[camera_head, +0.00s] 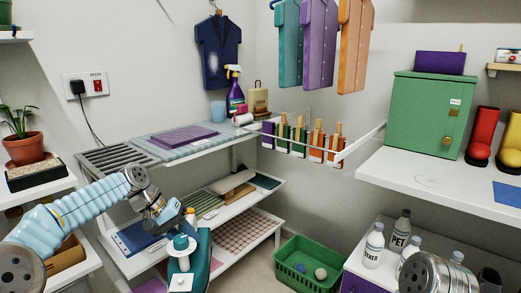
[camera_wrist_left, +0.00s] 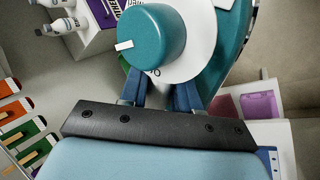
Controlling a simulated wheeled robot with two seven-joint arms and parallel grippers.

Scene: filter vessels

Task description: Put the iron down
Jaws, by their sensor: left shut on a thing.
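The iron (camera_head: 202,262) has a teal body with white parts and a teal knob. It hangs in front of the shelving at the lower middle of the head view. My left gripper (camera_head: 178,219) is shut on it at its upper end. In the left wrist view the iron's round teal knob (camera_wrist_left: 152,38) and white disc sit right at the blue fingers of my left gripper (camera_wrist_left: 160,95), with the teal body behind. The exact grip point is partly hidden. My right gripper is out of view.
A table with a striped blue pad (camera_head: 205,148) bears a folded purple cloth (camera_head: 183,136); a grey slatted rack (camera_head: 105,158) is at its left end. Shelves below hold folded cloths. A green basket (camera_head: 307,268) stands on the floor. A green cabinet (camera_head: 430,112) stands on the right counter.

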